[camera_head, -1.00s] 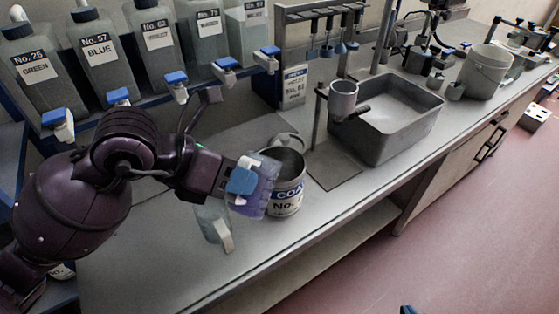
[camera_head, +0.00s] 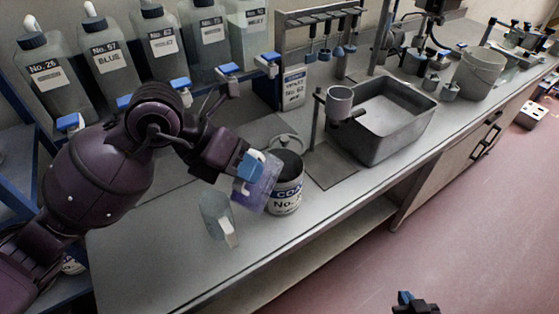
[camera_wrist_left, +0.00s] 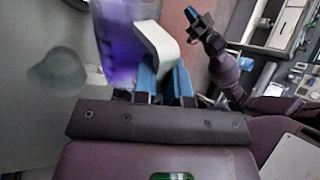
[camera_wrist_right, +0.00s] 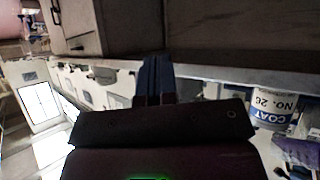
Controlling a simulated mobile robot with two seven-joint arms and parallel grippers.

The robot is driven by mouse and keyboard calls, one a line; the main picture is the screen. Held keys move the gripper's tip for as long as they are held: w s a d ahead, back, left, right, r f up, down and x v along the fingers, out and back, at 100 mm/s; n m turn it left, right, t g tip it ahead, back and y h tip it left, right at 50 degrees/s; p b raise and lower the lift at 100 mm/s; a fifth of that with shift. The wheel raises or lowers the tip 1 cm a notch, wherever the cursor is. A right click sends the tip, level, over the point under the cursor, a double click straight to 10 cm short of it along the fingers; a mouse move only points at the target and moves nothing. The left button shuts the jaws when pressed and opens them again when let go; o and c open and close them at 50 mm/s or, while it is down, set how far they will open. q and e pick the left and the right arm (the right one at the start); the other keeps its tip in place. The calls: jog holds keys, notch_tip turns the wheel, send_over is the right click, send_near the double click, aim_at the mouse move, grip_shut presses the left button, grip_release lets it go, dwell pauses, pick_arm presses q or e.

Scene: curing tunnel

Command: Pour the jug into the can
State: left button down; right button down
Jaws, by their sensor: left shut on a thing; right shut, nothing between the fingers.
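The jug (camera_head: 262,185), translucent with purple contents, is held in my left gripper (camera_head: 248,165) at the left side of the can, overlapping the can's edge in the head view. It looks tilted; I see no stream. In the left wrist view the blue fingers (camera_wrist_left: 163,85) are shut on its white handle (camera_wrist_left: 157,45). The can (camera_head: 287,198) stands upright on the bench, open and dark inside, with a white and blue COAT label; it also shows inverted in the right wrist view (camera_wrist_right: 271,108). My right gripper (camera_head: 404,297) is shut and empty, off the bench front; its fingers show in its wrist view (camera_wrist_right: 155,78).
A second, clear jug (camera_head: 216,214) stands on the bench left of the can. A grey basin (camera_head: 385,125) and a cup on a stand (camera_head: 340,102) are to the right. Labelled bottles (camera_head: 115,72) line the back rack. A lid-like ring (camera_head: 286,143) lies behind the can.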

aim_at(253, 151)
pick_arm(q)
jog(key=shift+w+d+r+g+p, duration=0.15)
jog(key=shift+w+r+g+p, duration=0.2)
jog(key=shift+p, duration=0.3)
pick_arm(e)
jog(key=shift+w+r, duration=0.3)
jog(key=shift+r, duration=0.4)
jog(key=shift+w+r, duration=0.25)
jog(key=shift+r, duration=0.4)
pick_arm(q)
jog(key=shift+w+r, duration=0.1)
jog(key=shift+r, duration=0.05)
pick_arm(e)
jog(key=shift+s, duration=0.2)
pick_arm(q)
jog(key=shift+d+y, duration=0.1)
jog(key=shift+y, duration=0.2)
jog(key=shift+w+n+g+p, duration=0.1)
jog(key=shift+n+g+p, duration=0.15)
jog(key=shift+n+p, duration=0.1)
pick_arm(e)
jog(key=shift+s, duration=0.35)
pick_arm(q)
jog(key=shift+r, duration=0.1)
pick_arm(e)
jog(key=shift+r, duration=0.1)
